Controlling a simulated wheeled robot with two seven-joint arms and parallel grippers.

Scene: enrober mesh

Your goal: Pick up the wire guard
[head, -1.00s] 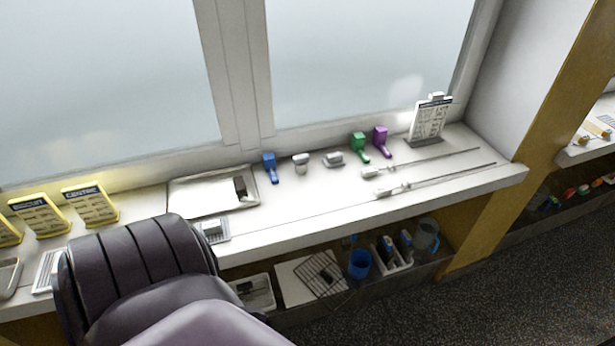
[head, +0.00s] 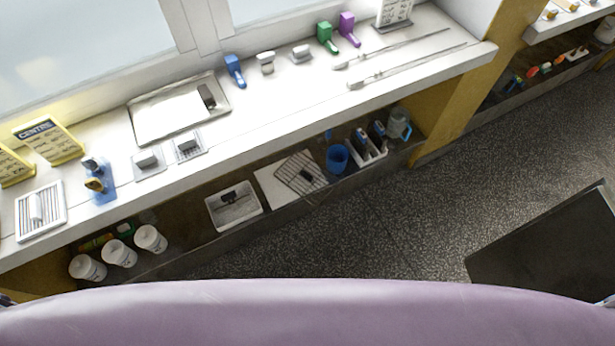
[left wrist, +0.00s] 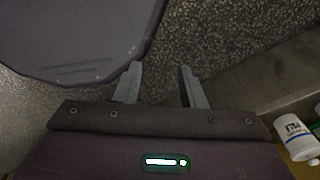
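A dark wire grid (head: 301,174), the thing here that looks most like the wire guard, lies at an angle on the lower shelf under the counter. It partly covers a pale board (head: 272,189), and a small dark piece shows on it. My left gripper (left wrist: 160,84) shows in the left wrist view with its two fingers apart and only floor and shelf edge behind them. It is empty and away from the grid, which is not in that view. Neither gripper shows in the head view, and my right gripper is in no view.
On the lower shelf, a white tub (head: 233,206) stands left of the grid, a blue cup (head: 337,158) right of it. White canisters (head: 119,253) stand further left. The counter (head: 290,108) overhangs the shelf. A dark mat (head: 550,245) lies on otherwise open floor.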

